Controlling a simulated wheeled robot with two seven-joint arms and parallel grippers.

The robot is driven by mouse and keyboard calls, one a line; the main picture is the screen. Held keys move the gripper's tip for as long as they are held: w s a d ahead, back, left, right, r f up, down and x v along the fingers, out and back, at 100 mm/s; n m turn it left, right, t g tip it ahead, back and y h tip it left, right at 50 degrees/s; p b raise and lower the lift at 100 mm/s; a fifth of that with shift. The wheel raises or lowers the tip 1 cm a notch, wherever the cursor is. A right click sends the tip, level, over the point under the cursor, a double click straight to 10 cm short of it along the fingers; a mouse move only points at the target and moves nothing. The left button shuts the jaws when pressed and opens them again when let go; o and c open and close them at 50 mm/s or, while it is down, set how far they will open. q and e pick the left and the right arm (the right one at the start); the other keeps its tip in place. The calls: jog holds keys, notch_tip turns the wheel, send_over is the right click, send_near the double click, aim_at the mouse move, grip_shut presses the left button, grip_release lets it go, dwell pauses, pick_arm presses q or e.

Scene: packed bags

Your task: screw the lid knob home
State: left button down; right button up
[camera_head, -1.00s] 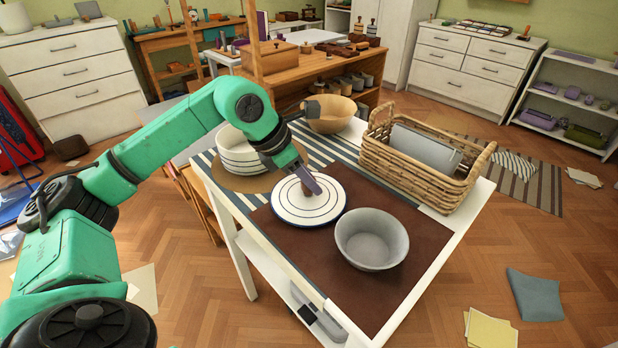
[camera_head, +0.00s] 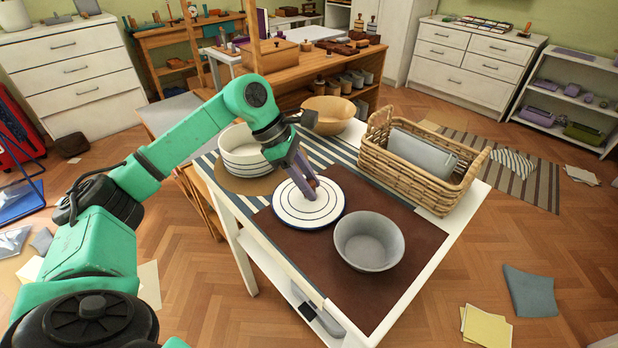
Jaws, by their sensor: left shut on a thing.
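The white round lid (camera_head: 322,208) with dark rings lies flat on the brown mat on the white table. My left gripper (camera_head: 310,188) reaches down to the lid's centre from the upper left and is shut on the lid knob (camera_head: 312,183). The fingers hide most of the knob, so I cannot tell how closely it sits against the lid. My right gripper is not in view.
A grey bowl (camera_head: 369,241) stands just in front of the lid. A stack of white bowls (camera_head: 243,158) stands behind left, a tan bowl (camera_head: 328,115) at the back. A wicker basket (camera_head: 412,185) takes the right side. The brown mat (camera_head: 310,262) has bare room in front.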

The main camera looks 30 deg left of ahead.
pick_arm(q)
jog(key=shift+r+m+g, duration=0.3)
jog(key=shift+m, duration=0.3)
jog(key=shift+f, duration=0.25)
jog(key=shift+r+m+g+p, duration=0.3)
jog(key=shift+m+g+p, duration=0.3)
jog(key=shift+m+p, duration=0.4)
jog(key=shift+f+m+g, duration=0.1)
jog(key=shift+m+g, duration=0.2)
jog(key=shift+m, duration=0.4)
jog(key=shift+f, duration=0.25)
jog(key=shift+r+m, duration=0.15)
jog(key=shift+m, duration=0.35)
jog(key=shift+m+g, duration=0.6)
jog(key=shift+m, duration=0.2)
jog(key=shift+m+g, duration=0.4)
jog(key=shift+m, duration=0.3)
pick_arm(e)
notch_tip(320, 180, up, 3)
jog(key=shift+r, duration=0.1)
